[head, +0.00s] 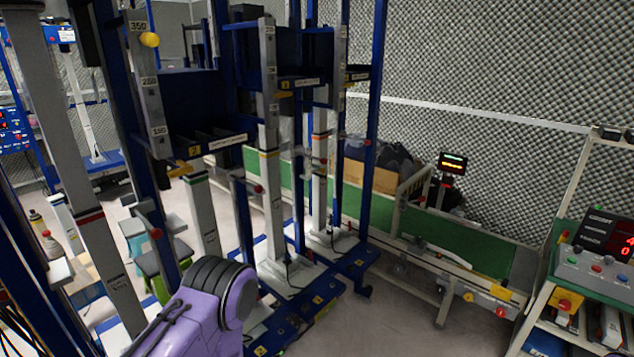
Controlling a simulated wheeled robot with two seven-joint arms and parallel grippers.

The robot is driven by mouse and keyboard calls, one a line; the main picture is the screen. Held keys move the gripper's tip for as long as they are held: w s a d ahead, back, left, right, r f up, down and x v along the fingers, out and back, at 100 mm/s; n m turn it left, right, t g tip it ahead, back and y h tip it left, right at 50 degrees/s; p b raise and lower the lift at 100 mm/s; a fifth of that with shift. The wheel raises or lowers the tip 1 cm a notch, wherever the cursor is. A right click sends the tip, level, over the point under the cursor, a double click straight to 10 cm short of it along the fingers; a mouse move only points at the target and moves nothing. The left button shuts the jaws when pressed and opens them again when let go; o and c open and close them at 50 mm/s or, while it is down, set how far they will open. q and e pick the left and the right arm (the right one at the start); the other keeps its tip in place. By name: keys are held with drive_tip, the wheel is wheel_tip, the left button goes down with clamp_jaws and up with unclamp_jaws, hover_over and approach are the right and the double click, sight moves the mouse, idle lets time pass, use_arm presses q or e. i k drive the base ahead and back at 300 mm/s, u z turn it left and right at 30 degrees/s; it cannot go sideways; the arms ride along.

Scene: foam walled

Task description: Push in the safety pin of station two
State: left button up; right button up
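A blue press-like station with a yellow label (194,151) that seems to read 2 stands left of centre. It has a dark blue platform (205,115) and a grey scale post (148,95) with a yellow knob (149,40). Red-tipped pins stick out on short grey arms lower down: one red pin (156,233) at the left, one red pin (258,189) further right. I cannot tell for sure which pin belongs to station two or how far either is pushed in. A purple arm part of mine covers the lower middle. Neither gripper shows.
More blue stations (303,80) stand behind, on a blue base rail (330,275). A green-sided conveyor (440,235) runs along the foam wall (480,70). A control console (598,250) stands at the right. The grey floor (385,320) is clear at front centre.

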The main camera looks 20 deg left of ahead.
sight(259, 188)
drive_tip(key=z, duration=0.3)
drive_tip(key=i, duration=0.8)
drive_tip(key=u, duration=0.7)
drive_tip(key=i, duration=0.6)
drive_tip(key=u, duration=0.75)
